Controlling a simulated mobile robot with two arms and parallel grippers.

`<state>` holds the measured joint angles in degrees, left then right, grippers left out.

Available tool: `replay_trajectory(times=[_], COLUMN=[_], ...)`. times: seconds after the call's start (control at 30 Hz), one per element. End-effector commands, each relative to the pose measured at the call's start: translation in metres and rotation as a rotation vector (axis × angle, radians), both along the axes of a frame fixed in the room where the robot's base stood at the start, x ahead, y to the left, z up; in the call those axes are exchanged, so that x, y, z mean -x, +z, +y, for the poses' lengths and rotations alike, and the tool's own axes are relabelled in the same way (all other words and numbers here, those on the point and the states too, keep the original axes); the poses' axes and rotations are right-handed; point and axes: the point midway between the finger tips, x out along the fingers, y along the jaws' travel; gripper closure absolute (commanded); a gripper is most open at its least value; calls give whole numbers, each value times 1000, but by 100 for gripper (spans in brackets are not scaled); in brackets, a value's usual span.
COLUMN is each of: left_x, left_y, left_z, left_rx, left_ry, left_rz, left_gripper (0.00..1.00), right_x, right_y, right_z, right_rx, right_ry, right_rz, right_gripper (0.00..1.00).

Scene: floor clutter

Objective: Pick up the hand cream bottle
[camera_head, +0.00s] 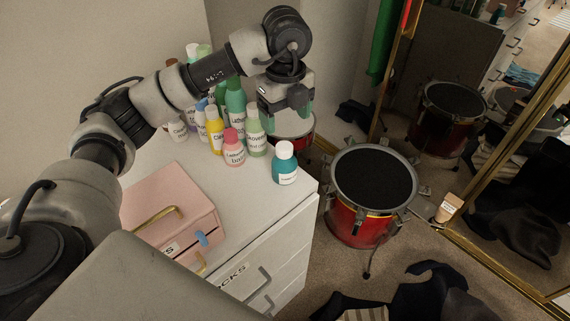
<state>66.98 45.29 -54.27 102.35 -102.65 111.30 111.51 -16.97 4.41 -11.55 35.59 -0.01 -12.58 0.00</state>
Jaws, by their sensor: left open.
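Several labelled bottles stand together on the white cabinet top, and I cannot read which one is hand cream. Among them are a teal bottle with a white cap (285,164) near the right edge, a pink bottle (234,150), a light green bottle (254,136) and a yellow bottle (215,132). A small tan bottle (448,208) stands on the floor by the mirror frame; its label is too small to read. My left gripper (287,113) is open, pointing down above the cabinet's back right, behind the teal bottle and apart from it. My right gripper is out of view.
A pink box (167,207) with a gold handle sits at the cabinet's front left. A red drum (355,226) stands on the floor right of the cabinet. Dark clothing (440,297) lies in front. A gold-framed mirror (510,165) leans at the right, reflecting the room.

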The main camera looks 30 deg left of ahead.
Motion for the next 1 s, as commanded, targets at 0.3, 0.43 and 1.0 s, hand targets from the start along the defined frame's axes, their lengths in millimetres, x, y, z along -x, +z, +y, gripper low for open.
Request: replay_trajectory(times=[0.3,0.43,1.0], left_x=[0,0,-2], left_y=[-46,-54,-103], left_z=[0,1,4], left_rx=[0,0,0], left_ry=[-1,-2,-2], left_rz=[4,4,1], left_gripper=[24,24,24], right_x=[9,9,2], right_y=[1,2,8], right_z=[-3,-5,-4], right_rx=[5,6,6], right_ry=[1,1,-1], right_rz=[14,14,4], right_gripper=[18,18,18])
